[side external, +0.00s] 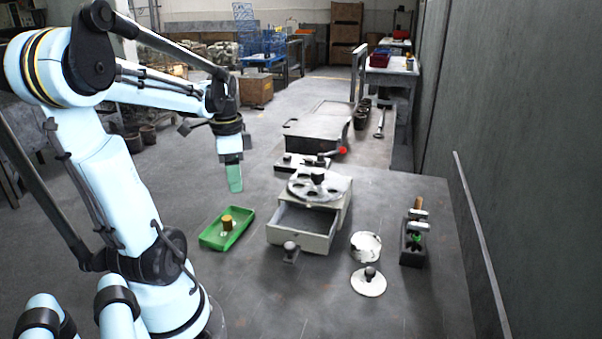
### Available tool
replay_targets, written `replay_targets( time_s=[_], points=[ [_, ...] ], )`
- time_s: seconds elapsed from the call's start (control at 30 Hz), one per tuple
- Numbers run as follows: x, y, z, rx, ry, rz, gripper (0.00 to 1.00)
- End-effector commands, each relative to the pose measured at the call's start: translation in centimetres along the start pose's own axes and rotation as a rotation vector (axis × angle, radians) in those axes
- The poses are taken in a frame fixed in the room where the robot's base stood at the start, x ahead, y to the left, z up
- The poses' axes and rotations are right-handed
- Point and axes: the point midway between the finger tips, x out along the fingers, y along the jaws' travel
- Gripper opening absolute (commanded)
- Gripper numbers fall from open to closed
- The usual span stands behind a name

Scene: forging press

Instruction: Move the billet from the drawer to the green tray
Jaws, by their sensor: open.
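A small brass-coloured cylinder, which looks like the billet (227,222), stands inside the green tray (240,234) on the table. The drawer (300,240) of the pale cabinet (343,208) is pulled open toward the front, and I see nothing inside the part of it that shows. My gripper (235,187) points down with greenish fingertips. It is above and behind the green tray, apart from the billet, and open with nothing visible in it. The gap between its fingers is hard to make out from this side.
A spoked wheel (319,187) sits on top of the cabinet. A white round pot (366,246) and a knobbed lid (368,282) lie to the right. A dark holder (413,246) stands farther right, near the wall. The table's front middle is clear.

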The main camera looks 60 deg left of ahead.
Motion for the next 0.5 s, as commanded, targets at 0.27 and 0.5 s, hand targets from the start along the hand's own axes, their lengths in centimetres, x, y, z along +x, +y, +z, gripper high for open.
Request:
replay_targets(
  time_s=[0.27, 0.5],
  points=[
    [-0.4, 8.5, -9.5, -0.085, 0.218, -0.139, 0.52],
    [-0.8, 16.8, -14.1, -0.181, 0.466, -0.098, 0.52]
  ],
)
